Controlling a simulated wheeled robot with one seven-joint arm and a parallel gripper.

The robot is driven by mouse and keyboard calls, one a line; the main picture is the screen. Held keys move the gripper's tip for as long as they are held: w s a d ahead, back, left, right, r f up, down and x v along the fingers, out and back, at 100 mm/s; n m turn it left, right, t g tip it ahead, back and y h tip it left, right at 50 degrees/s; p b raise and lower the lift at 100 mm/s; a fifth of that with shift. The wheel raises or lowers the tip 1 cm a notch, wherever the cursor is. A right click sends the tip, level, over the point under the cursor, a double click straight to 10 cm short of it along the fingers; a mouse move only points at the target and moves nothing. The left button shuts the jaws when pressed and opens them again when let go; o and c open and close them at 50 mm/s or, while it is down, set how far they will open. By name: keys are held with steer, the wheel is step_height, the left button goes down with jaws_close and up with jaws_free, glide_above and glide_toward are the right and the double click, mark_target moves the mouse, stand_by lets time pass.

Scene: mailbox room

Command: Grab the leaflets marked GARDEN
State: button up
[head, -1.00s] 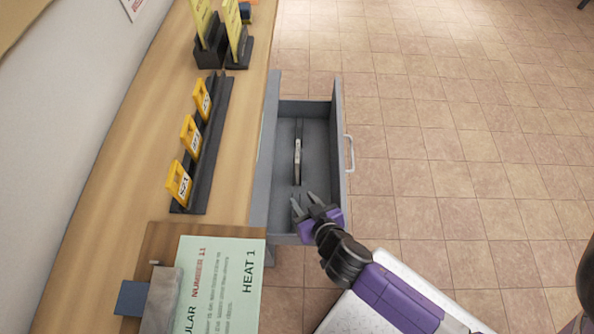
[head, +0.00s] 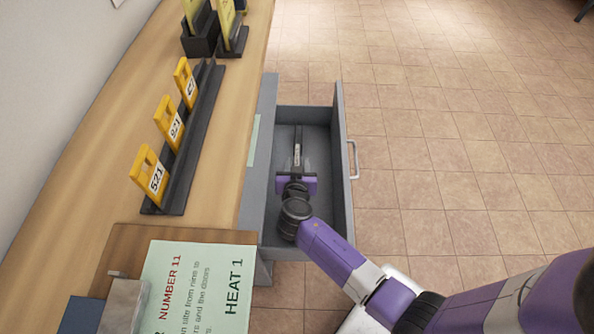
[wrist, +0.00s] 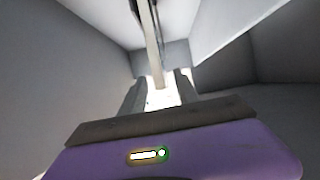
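Yellow upright leaflets (head: 192,12) stand in dark holders at the far end of the wooden counter in the head view, cut off by the top edge. No GARDEN marking can be read on them. My gripper (wrist: 160,92) is inside the open grey drawer (head: 341,165), away from the leaflets. In the wrist view its two fingers are apart. A thin dark bar with a pale label (head: 297,154) lies lengthwise in the drawer, directly ahead of the fingers; it also shows in the wrist view (wrist: 149,25). Whether the fingers touch it cannot be told.
A black rack (head: 190,140) on the counter holds yellow number tags (head: 150,178). A green sheet headed HEAT 1 (head: 200,285) lies on a brown board (head: 120,250) at the near end. The drawer walls close in around my gripper. The tiled floor (head: 460,150) to the right is clear.

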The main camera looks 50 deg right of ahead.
steer(key=shift+x, duration=1.6)
steer(key=shift+a, duration=0.15)
jaws_close()
